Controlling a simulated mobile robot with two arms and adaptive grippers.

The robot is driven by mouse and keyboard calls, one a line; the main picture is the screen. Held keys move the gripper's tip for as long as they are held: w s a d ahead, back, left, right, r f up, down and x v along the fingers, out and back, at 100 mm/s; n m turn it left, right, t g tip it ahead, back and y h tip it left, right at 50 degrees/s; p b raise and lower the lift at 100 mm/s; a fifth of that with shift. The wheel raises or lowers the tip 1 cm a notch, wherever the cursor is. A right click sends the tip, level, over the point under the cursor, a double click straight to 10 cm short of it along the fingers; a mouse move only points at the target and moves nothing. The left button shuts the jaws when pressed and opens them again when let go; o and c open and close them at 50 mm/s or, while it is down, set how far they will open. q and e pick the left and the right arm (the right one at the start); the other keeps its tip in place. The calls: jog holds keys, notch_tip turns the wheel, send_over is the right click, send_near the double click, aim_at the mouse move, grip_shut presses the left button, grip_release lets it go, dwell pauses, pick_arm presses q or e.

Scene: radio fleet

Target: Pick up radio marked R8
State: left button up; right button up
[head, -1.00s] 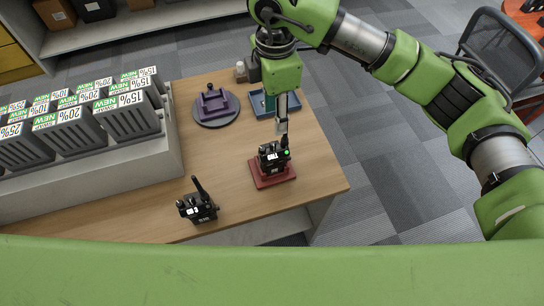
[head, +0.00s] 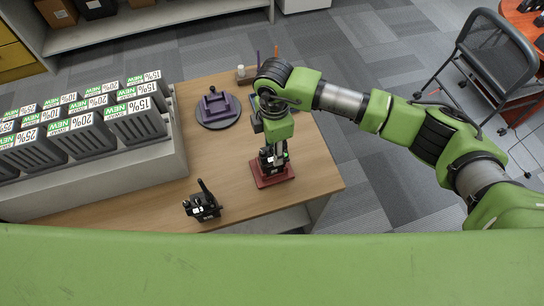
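A black radio (head: 264,163) stands upright on a red base (head: 270,180) near the right end of the wooden table. My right gripper (head: 276,149) is directly above it, pointing down, with its fingers at the radio's top. The wrist covers much of the gripper, so I cannot tell whether the fingers are shut on the radio. A second black radio (head: 203,206) with an antenna stands near the table's front edge, to the left. The R8 marking is not readable on either radio. My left gripper is not in view.
A purple holder (head: 214,104) on a round dark base (head: 219,122) stands farther back. A grey rack of dark units with percent labels (head: 134,122) fills the table's left side. A black chair (head: 490,60) stands at right.

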grip_shut()
jog(key=shift+w+r, duration=0.1)
jog(key=shift+r, duration=0.05)
